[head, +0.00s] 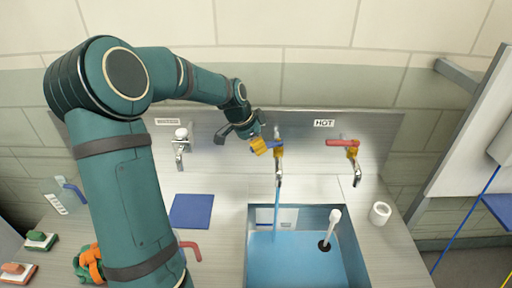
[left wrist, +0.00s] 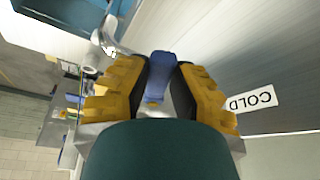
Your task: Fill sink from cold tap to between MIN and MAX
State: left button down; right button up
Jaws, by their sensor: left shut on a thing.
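The cold tap (head: 278,172) has a blue lever, and my left gripper (head: 266,147) is shut on that lever. In the left wrist view the blue lever (left wrist: 160,75) stands between the yellow fingers, with the COLD label (left wrist: 252,99) beside it. A blue stream of water (head: 276,212) runs from the spout into the sink (head: 248,250). Blue water (head: 290,265) covers the sink floor as far as I see it. A pale plate (head: 264,216) shows on the sink's back wall; its marks are too small to read. My right gripper is not in view.
A white-topped standpipe (head: 331,225) rises in the sink. A white roll (head: 380,213) stands at right. A blue mat (head: 191,211) lies left of the sink.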

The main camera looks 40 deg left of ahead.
pick_arm(q)
jog(key=shift+f, duration=0.1)
jog(key=c, duration=0.8)
grip_release()
jog(key=shift+w, duration=0.1)
jog(key=v, duration=1.2)
